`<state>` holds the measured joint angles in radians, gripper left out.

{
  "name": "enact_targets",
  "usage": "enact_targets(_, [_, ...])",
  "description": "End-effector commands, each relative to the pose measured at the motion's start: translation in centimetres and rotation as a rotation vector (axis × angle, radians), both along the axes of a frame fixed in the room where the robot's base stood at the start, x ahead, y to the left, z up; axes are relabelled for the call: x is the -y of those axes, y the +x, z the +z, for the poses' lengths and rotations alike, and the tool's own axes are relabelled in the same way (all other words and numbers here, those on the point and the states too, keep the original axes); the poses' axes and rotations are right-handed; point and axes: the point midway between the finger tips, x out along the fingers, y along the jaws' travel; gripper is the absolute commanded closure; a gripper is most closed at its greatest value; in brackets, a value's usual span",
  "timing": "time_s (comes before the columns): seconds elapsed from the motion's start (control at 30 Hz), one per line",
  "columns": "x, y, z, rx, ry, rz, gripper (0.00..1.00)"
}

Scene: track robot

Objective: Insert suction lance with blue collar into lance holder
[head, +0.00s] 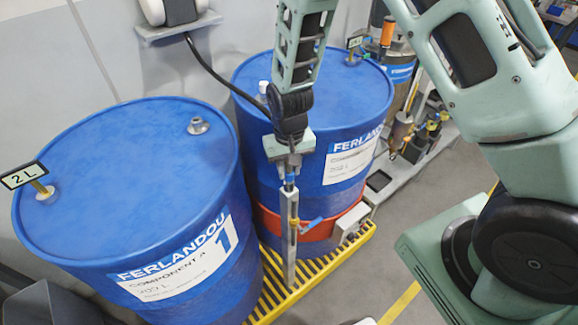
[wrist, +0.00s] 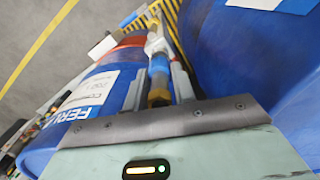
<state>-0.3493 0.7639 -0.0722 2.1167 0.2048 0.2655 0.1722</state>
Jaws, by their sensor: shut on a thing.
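My gripper (head: 290,165) is shut on the suction lance near its top, in front of the gap between two blue drums. In the wrist view the blue collar (wrist: 160,65) lies between the fingers' ends, with a brass fitting (wrist: 158,97) nearer the palm. Below it a long grey metal shaft (head: 289,240) runs down nearly upright to over the yellow grating. I cannot tell whether this shaft is all lance or partly a holder. A blue lever (head: 312,225) shows beside it. No lance holder is clearly identifiable.
The front drum (head: 130,150) and the rear drum (head: 310,85) stand close on both sides. An orange band (head: 325,231) with a grey box (head: 350,221) circles the rear drum. Yellow grating (head: 270,300) lies below. Open floor is at right.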

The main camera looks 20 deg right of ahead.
Motion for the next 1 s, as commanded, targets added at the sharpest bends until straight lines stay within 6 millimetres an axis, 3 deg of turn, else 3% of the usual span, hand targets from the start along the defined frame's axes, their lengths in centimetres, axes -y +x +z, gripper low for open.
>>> enact_targets(0.67, [0.0,0.0,-1.7,0.000,0.000,0.000,1.00])
enact_targets(0.7, [0.0,0.0,-1.6,0.000,0.000,0.000,0.63])
enact_targets(0.77, [0.0,0.0,-1.6,0.000,0.000,0.000,0.48])
enact_targets(1.0, [0.0,0.0,-1.6,0.000,0.000,0.000,0.48])
